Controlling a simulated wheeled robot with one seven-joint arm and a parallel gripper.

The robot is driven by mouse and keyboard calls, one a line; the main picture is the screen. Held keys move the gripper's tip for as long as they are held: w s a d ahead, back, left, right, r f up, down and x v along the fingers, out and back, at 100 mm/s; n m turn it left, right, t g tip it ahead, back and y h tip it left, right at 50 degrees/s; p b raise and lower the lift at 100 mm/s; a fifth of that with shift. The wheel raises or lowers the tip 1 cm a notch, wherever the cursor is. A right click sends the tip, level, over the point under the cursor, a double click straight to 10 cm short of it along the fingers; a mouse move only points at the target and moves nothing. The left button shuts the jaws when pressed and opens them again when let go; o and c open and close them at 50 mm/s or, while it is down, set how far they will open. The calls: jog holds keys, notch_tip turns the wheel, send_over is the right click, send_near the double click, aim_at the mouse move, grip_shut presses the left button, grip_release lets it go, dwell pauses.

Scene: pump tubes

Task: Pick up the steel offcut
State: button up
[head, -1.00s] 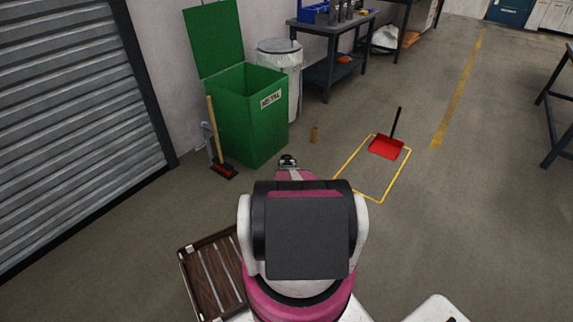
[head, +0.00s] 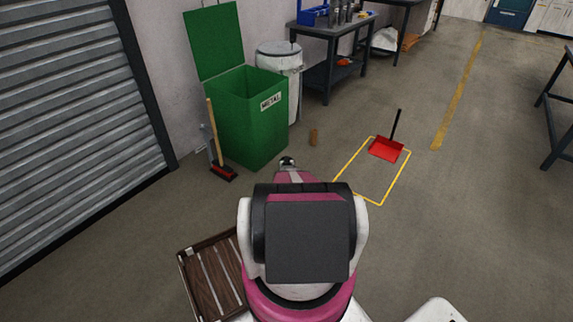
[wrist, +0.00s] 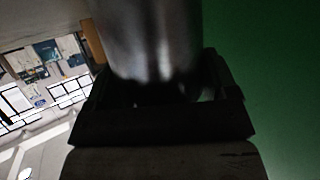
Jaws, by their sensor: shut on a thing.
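In the wrist view, the steel offcut (wrist: 150,38) is a blurred grey, rounded metal piece that fills the upper middle. My gripper (wrist: 165,92) is shut on its near end; the dark fingers and deep shadow hide where they touch. The offcut's far end runs out of the picture.
The green metal bin (head: 240,125) stands open ahead on the left, with a broom (head: 216,150) beside it. A red dustpan (head: 386,149) lies at the yellow floor outline. A wooden crate (head: 190,285) is near left.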

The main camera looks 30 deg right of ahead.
jog(key=shift+r, duration=0.75)
notch_tip(320, 180, up, 3)
jog(key=shift+f, duration=0.1)
jog(key=s+a+r, duration=0.1)
jog(key=a+r, duration=0.5)
jog(key=a, duration=0.5)
jog(key=shift+s+a+r, duration=0.25)
jog(key=shift+s+r, duration=0.05)
jog(key=shift+s, duration=0.05)
